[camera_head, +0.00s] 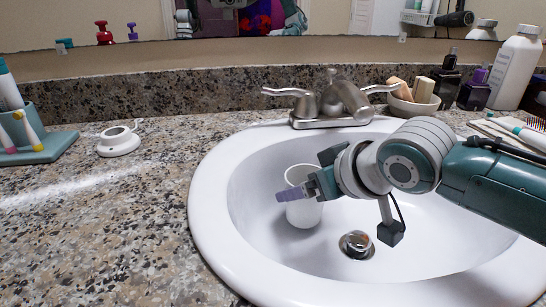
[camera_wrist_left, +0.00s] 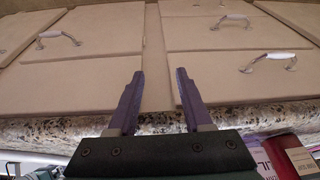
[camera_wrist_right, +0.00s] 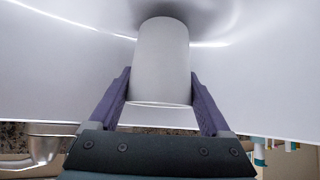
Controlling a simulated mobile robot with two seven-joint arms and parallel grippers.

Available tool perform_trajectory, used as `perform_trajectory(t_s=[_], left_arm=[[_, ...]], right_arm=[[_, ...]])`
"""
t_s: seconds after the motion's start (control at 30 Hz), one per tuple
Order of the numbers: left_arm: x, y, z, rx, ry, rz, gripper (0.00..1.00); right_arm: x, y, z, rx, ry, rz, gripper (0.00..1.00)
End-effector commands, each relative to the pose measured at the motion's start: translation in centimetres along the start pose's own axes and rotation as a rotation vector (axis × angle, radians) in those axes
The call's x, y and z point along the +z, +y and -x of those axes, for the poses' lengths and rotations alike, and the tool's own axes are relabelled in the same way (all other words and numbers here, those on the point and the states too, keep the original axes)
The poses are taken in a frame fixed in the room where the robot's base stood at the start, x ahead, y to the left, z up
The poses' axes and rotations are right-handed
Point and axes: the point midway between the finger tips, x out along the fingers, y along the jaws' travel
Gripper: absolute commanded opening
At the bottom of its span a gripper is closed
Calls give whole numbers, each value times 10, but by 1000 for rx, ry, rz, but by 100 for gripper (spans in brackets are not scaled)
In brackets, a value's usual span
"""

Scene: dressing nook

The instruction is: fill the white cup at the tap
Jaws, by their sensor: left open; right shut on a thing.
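The white cup (camera_head: 304,213) is upright inside the sink basin, at its left side. My right gripper (camera_head: 291,194) is shut on it near the rim. In the right wrist view the cup (camera_wrist_right: 161,50) sits between the two purple fingers. I cannot tell whether its base touches the basin. The metal tap (camera_head: 345,100) stands at the sink's back edge, behind and to the right of the cup, and no water shows. My left gripper (camera_wrist_left: 158,75) is open and empty, facing cabinet fronts below the counter; it is outside the head view.
The white sink (camera_head: 207,190) has a drain (camera_head: 356,244) right of the cup. A soap dish (camera_head: 413,106), dark bottles and a white bottle (camera_head: 515,68) stand at the back right. A brush holder (camera_head: 40,148) and a small white item (camera_head: 118,141) are left. The counter's left front is clear.

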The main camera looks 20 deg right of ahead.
Motion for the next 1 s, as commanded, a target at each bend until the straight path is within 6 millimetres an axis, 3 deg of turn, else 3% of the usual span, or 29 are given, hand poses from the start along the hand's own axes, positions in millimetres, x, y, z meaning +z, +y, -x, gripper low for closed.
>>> perform_trajectory(t_s=[0.03, 0.1, 0.33, 0.53, 0.6, 1.0], left_arm=[[0, 0, -1, 1, 0, 1, 50], [0, 0, -2, 0, 0, 1, 50], [2, 1, -6, 1, 1, 1, 50], [4, 1, -14, 1, 1, 1, 50], [6, 1, -20, 1, 2, 1, 50], [6, 1, -21, 0, 1, 1, 50]], right_arm=[[0, 15, 4, 11, 3, 5, 19], [1, 26, 7, 10, 3, 4, 19], [5, 46, 12, 8, 3, 2, 19], [11, 78, 18, 10, 3, 4, 19], [19, 75, 10, 5, 3, 1, 19], [21, 74, 8, 5, 4, 2, 19]])
